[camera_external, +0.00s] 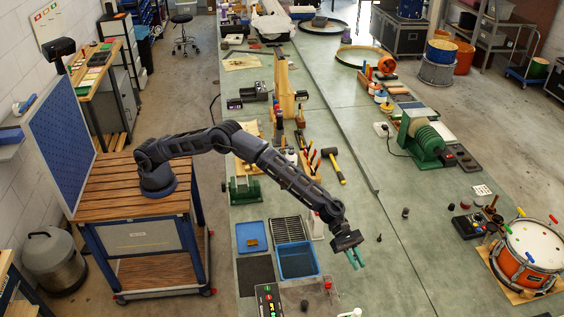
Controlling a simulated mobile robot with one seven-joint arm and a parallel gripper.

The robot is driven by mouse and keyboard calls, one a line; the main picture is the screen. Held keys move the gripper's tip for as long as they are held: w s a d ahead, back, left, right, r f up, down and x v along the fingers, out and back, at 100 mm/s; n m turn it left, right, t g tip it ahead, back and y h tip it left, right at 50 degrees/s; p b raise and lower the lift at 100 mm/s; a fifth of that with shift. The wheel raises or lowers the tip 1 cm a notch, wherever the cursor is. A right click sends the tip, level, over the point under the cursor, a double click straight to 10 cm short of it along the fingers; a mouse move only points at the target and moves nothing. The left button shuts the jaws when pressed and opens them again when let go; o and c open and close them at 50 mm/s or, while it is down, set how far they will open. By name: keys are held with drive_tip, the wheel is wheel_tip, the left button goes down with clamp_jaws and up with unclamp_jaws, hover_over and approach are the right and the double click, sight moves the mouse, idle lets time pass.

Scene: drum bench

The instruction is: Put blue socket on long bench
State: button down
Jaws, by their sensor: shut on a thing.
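The long bench (388,275) has a grey-green top and runs from the front to the back of the view. My gripper (355,258), with teal fingers, hangs over its near part, just right of a blue tray. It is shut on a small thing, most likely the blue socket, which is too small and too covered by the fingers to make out. I cannot tell whether the held thing touches the bench top.
Beside my gripper are the blue tray (297,262) and a control box (297,300). Two small dark pieces stand nearby, one closer (379,238) and one farther (405,213). A mallet (335,167) lies farther back; an orange drum (529,252) stands right.

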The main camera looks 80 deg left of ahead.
sight(349, 294)
wheel_tip(349, 294, down, 19)
drive_tip(key=shift+r, duration=0.1)
idle(0.5)
drive_tip(key=c, duration=1.4)
unclamp_jaws()
